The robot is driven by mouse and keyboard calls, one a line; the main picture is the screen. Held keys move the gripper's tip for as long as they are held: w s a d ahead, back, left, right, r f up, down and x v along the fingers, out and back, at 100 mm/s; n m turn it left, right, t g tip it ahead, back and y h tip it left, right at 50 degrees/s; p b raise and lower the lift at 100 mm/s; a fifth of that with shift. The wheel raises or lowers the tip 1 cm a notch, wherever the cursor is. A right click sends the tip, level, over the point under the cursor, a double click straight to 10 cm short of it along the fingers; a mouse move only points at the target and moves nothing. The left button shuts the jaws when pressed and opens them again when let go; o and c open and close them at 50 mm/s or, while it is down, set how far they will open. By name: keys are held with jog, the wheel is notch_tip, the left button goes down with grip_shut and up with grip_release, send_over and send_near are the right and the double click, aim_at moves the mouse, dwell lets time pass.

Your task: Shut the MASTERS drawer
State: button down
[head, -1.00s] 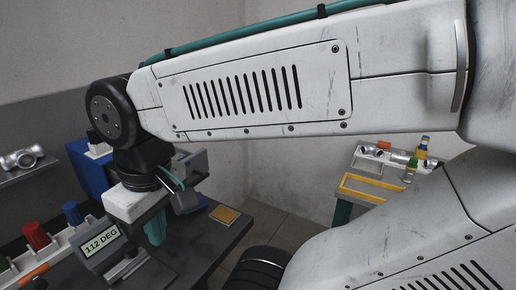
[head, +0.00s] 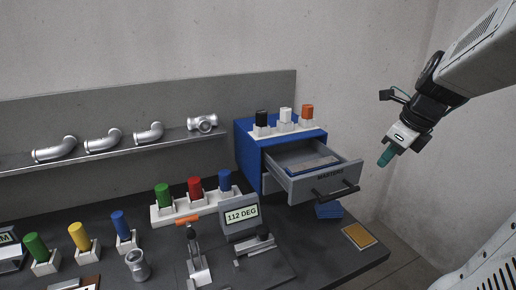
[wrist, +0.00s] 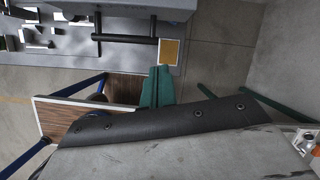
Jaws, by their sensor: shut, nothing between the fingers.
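The MASTERS drawer (head: 318,182) is pulled out of the blue cabinet (head: 250,165) at the back right of the bench. Its grey front faces right and toward me, with a black bar handle (head: 335,190) below the label. A pale blue-grey item (head: 312,165) lies inside. My gripper (head: 385,158) hangs to the right of the drawer front, apart from it, its teal fingers shut and empty. In the wrist view the fingers (wrist: 157,85) point up the picture, and a dark bar that looks like the handle (wrist: 125,38) lies beyond them to the left.
Black, white and orange plugs (head: 285,118) stand on the cabinet. A 112 DEG display (head: 241,215) and a rack of coloured plugs (head: 180,210) stand left of the drawer. Free air separates gripper and drawer.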

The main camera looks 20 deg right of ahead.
jog(key=d+m, duration=0.3)
send_over(357, 183)
jog(key=s, duration=0.2)
notch_tip(357, 183, down, 10)
jog(key=shift+s+r+m, duration=0.2)
jog(key=shift+r+m, duration=0.05)
jog(key=shift+m, duration=0.05)
jog(key=shift+w, duration=0.1)
